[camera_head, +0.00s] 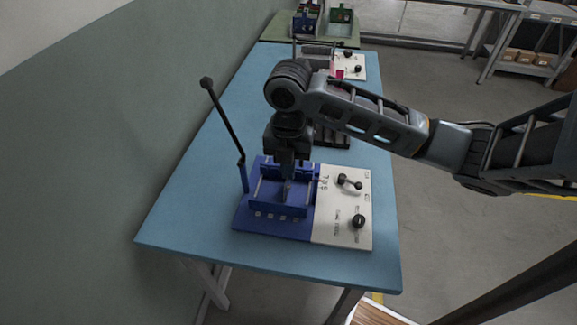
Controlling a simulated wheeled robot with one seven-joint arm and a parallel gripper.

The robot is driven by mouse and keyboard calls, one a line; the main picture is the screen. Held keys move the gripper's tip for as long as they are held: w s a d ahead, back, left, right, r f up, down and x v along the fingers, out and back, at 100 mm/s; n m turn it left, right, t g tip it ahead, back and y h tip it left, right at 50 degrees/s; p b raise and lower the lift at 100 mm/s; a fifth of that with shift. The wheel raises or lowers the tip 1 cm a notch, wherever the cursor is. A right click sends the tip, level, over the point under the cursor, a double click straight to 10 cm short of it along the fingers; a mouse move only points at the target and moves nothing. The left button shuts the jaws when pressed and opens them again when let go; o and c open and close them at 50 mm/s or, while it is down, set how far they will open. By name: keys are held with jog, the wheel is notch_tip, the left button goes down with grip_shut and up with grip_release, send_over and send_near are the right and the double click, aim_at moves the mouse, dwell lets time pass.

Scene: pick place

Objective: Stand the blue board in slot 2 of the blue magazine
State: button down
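The blue magazine (279,210) stands on a blue base at the near part of the blue table, with several pale marks along its front edge. My gripper (287,178) points straight down over the magazine, with its fingertips low between the magazine's walls. The fingers are dark and small here, so I cannot tell whether they are open or shut. I cannot make out the blue board apart from the blue magazine. The gripper hides part of the magazine's middle and back, and the slot numbers are too small to read.
A white panel (343,225) with black knobs adjoins the magazine's right side. A thin black post (226,128) rises at its left. A dark rack (330,136) stands behind, partly hidden by my arm. The table's near left (185,215) is clear. A wall runs along the left.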

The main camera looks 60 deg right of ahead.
jog(key=shift+f, duration=0.1)
dwell(0.3)
jog(key=c, duration=1.3)
grip_release()
jog(key=shift+c, duration=0.9)
jog(key=shift+r+p, duration=2.7)
jog(key=shift+r, duration=1.35)
